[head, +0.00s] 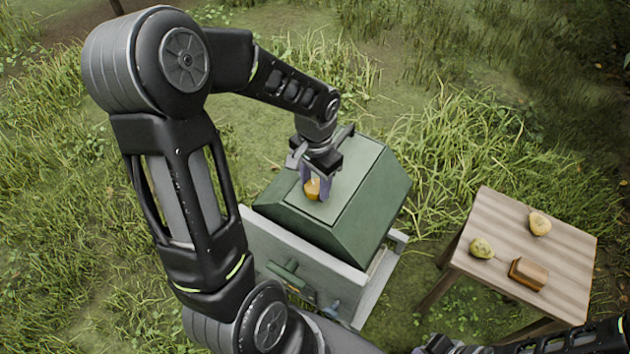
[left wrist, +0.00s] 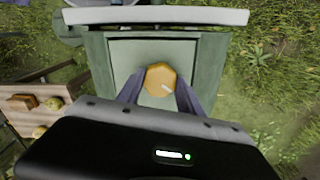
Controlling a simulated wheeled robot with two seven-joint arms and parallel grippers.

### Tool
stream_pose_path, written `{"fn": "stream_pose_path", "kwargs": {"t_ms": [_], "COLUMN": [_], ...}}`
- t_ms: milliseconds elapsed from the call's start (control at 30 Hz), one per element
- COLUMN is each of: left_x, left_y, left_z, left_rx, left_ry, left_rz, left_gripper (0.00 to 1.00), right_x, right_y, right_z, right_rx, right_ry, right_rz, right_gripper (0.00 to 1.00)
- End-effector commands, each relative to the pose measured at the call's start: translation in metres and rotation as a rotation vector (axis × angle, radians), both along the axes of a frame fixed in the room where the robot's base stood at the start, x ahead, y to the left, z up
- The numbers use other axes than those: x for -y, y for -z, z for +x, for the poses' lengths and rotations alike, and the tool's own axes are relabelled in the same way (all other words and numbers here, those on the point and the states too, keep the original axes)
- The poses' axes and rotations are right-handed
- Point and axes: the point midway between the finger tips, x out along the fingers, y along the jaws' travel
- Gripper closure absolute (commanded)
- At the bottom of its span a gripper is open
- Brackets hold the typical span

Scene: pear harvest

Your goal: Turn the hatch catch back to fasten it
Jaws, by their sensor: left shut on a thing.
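The hatch catch (head: 312,189) is a small yellow-orange knob on the flat top of a green box lid (head: 345,225). My left gripper (head: 316,186) points down over it, its two fingers shut on its sides. In the left wrist view the catch (left wrist: 160,79) looks many-sided, with a pale mark on its lower right, between my grey fingers (left wrist: 160,92). The hatch panel (left wrist: 130,58) lies flat in the lid, seemingly closed. My gripper hides part of the panel. My right gripper is not in view.
The lid sits on a pale grey box (head: 263,238) with a green handle and a blue-grey fitting in front. A wooden table (head: 572,262) at right holds two pears (head: 539,223) (head: 481,248) and a brown block (head: 528,273). Grass surrounds both.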

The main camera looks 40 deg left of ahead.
Motion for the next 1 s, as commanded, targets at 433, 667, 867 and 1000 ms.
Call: {"fn": "stream_pose_path", "kwargs": {"t_ms": [433, 667, 867, 1000], "left_x": [0.0, 0.0, 0.0, 0.0], "left_y": [-0.002, -0.002, -0.002, -0.001], "left_z": [0.001, 0.001, 0.001, 0.001], "left_rx": [-0.005, -0.011, -0.013, -0.014], "left_ry": [0.425, 0.641, 0.802, 0.885], "left_rz": [0.0, -0.001, -0.001, 0.0], "left_gripper": [0.97, 0.97, 0.97, 0.97], "right_x": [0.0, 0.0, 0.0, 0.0], "right_y": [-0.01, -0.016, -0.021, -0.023], "right_z": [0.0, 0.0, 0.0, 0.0], "right_rx": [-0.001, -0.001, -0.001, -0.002], "right_ry": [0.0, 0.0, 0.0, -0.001], "right_rz": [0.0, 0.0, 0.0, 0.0], "right_gripper": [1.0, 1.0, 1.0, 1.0]}}
